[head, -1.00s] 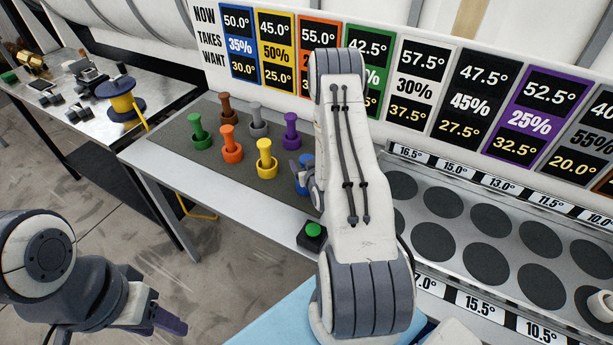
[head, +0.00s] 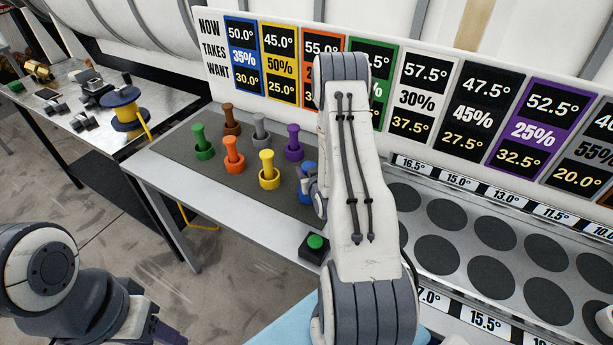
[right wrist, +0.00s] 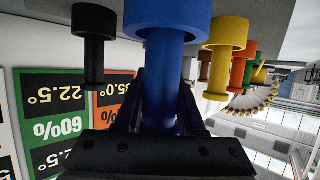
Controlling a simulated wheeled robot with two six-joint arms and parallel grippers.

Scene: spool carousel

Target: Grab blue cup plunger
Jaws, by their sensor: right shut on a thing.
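The blue cup plunger (right wrist: 162,85) fills the middle of the right wrist view, which looks upside down. Its wide cup (right wrist: 168,15) is at the top of that picture. My right gripper (right wrist: 160,95) is shut on the blue stem, with a dark finger on each side. In the head view the blue plunger (head: 309,167) shows only in part behind my right arm, and the right fingers are hidden there. My left gripper (head: 168,338) is at the bottom left edge, mostly cut off, and far from the plunger.
Green (head: 203,143), orange (head: 233,155), yellow (head: 268,170), brown (head: 230,122), grey (head: 261,132) and purple (head: 293,143) plungers stand on the dark mat. A black plunger (right wrist: 93,40) stands near the blue one. A green button (head: 315,243) sits at the table's front edge.

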